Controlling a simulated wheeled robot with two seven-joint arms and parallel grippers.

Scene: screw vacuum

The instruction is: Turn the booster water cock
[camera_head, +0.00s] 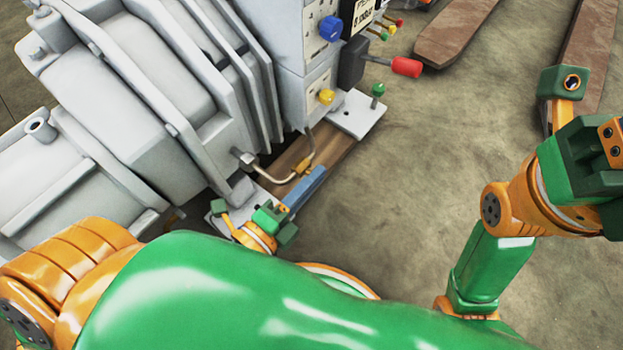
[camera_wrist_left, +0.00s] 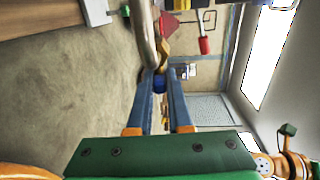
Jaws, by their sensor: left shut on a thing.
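A small brass cock (camera_head: 303,165) sits on a thin bent pipe low on the side of the grey machine. My left gripper (camera_head: 317,174) reaches it from the front, its long blue-grey fingers close together at the brass piece. In the left wrist view the left gripper (camera_wrist_left: 160,76) points along the pipe, with the yellow brass cock (camera_wrist_left: 163,48) at its tips. The fingers are shut on it; the exact contact is hard to see. My right gripper's base (camera_head: 605,150) is at the right edge of the head view; its fingertips are not visible.
The large grey machine (camera_head: 120,110) fills the upper left. Its panel carries a blue knob (camera_head: 330,28) and a yellow knob (camera_head: 326,97). A red-handled lever (camera_head: 406,67) sticks out to the right. The floor (camera_head: 420,170) is clear between my arms.

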